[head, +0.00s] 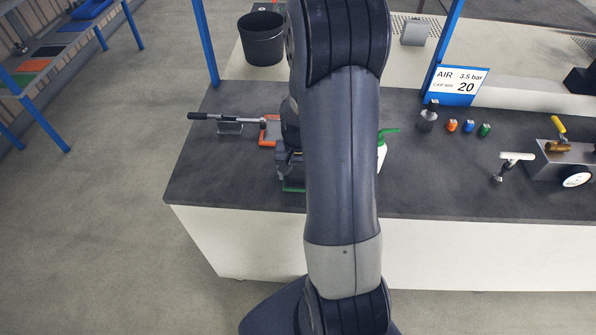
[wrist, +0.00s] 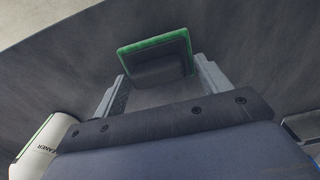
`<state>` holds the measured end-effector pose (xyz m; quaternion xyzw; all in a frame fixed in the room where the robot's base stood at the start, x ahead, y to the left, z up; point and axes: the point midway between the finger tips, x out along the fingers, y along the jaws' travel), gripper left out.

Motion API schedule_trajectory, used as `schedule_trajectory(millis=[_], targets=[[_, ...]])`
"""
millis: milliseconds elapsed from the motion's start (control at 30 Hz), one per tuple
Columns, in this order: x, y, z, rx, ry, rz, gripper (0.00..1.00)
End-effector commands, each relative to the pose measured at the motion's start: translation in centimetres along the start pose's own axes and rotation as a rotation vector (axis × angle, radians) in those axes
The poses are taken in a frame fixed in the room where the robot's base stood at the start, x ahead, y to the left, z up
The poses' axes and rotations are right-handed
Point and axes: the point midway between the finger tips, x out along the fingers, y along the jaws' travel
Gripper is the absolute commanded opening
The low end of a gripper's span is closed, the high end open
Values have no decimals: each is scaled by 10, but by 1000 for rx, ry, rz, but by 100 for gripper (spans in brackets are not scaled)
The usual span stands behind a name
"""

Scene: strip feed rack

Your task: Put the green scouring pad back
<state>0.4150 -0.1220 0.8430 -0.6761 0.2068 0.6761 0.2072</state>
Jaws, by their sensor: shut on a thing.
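The green scouring pad (wrist: 157,43) shows in the wrist view as a flat piece with a green rim and a dark block on it. My gripper (wrist: 158,80) is shut on that dark block, one finger on each side. In the head view, a green edge of the pad (head: 293,186) shows under my gripper (head: 289,168), near the front of the dark bench top (head: 235,185). My arm hides most of it there. I cannot tell whether the pad touches the bench.
A white cleaner bottle (head: 381,155) stands right of my arm, and also shows in the wrist view (wrist: 45,145). An orange-rimmed piece (head: 268,131) and a black-handled tool (head: 228,122) lie left. A rack with coloured pieces (head: 48,51) stands far left. The bench's front left is clear.

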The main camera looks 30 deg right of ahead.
Motion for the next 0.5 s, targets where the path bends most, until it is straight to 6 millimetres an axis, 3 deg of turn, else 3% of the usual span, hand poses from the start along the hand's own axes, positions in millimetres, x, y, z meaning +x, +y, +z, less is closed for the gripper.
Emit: schedule_trajectory(millis=[300,333,500], targets=[[4,0,0,0,1,0,51],[3,0,0,0,1,0,74],[3,0,0,0,1,0,87]])
